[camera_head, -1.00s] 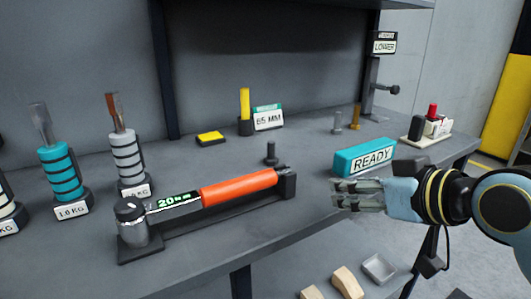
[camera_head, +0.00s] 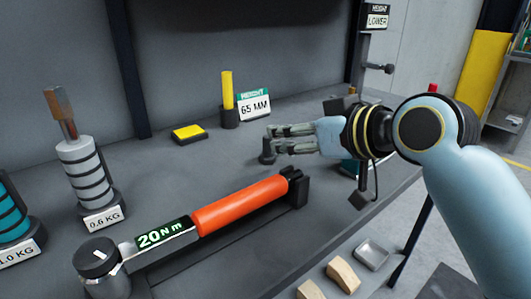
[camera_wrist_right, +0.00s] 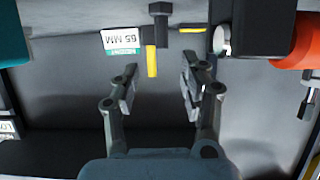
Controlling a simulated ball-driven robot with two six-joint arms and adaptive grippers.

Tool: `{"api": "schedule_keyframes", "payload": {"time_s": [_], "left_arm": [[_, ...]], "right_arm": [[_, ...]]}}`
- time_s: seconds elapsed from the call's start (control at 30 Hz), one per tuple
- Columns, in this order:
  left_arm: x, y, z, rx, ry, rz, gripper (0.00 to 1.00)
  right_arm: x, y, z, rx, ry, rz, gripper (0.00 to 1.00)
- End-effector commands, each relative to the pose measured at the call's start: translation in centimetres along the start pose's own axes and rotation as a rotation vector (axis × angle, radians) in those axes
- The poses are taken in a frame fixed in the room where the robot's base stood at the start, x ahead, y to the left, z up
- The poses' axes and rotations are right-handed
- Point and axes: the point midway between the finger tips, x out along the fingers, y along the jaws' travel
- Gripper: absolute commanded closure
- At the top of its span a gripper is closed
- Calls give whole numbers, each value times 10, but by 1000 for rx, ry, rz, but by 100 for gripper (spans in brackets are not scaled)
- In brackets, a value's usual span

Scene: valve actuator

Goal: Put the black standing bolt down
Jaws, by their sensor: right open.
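The black bolt (camera_head: 267,155) stands upright on the grey bench, behind the orange torque wrench. In the right wrist view the bolt (camera_wrist_right: 158,20) shows at the top, just past the fingertips and roughly in line with the gap between them. My right gripper (camera_head: 270,139) is open and empty, its fingertips close to the bolt in the head view. The fingers partly hide the bolt's upper part there. In the wrist view both fingers of the right gripper (camera_wrist_right: 159,68) are spread apart. My left gripper is out of view.
The torque wrench (camera_head: 240,204), reading 20 Nm, lies in its cradle in front. A yellow pin (camera_head: 227,90) with a 65 MM sign (camera_head: 254,106) and a yellow pad (camera_head: 188,132) stand behind. A grey weight (camera_head: 83,172) is at left. My arm largely hides the teal READY block.

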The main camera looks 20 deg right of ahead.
Motion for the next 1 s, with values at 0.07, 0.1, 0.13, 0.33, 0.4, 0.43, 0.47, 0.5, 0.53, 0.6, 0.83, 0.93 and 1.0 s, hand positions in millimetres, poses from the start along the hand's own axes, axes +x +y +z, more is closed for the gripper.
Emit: {"api": "schedule_keyframes", "payload": {"time_s": [0.07, 0.1, 0.13, 0.33, 0.4, 0.43, 0.47, 0.5, 0.53, 0.6, 0.83, 0.93, 1.0], "left_arm": [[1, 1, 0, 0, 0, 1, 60], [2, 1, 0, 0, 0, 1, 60], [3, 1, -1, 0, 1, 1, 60], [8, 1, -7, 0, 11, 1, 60], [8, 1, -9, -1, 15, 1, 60], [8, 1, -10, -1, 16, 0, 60], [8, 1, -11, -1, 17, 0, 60], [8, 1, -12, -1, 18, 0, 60], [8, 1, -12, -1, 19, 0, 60], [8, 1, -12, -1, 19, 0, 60], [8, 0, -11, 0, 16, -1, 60], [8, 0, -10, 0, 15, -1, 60], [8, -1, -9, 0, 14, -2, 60]], "right_arm": [[6, 0, 0, 0, 0, 0, 56], [10, -1, 1, 1, 0, -1, 56], [14, -1, 2, 2, 0, -1, 56], [45, -3, 4, 1, 0, -1, 56], [52, -3, 4, 0, 0, 0, 56], [54, -3, 4, 0, 0, 0, 56], [55, -3, 4, 0, 0, 0, 56], [55, -3, 4, 0, -1, 0, 56], [56, -3, 4, 0, -1, 0, 56], [55, -3, 4, -1, -1, 0, 56], [55, -3, 4, -1, -1, 0, 77], [55, -3, 4, -1, -1, 0, 90], [55, -3, 4, -1, -1, 0, 99]]}}
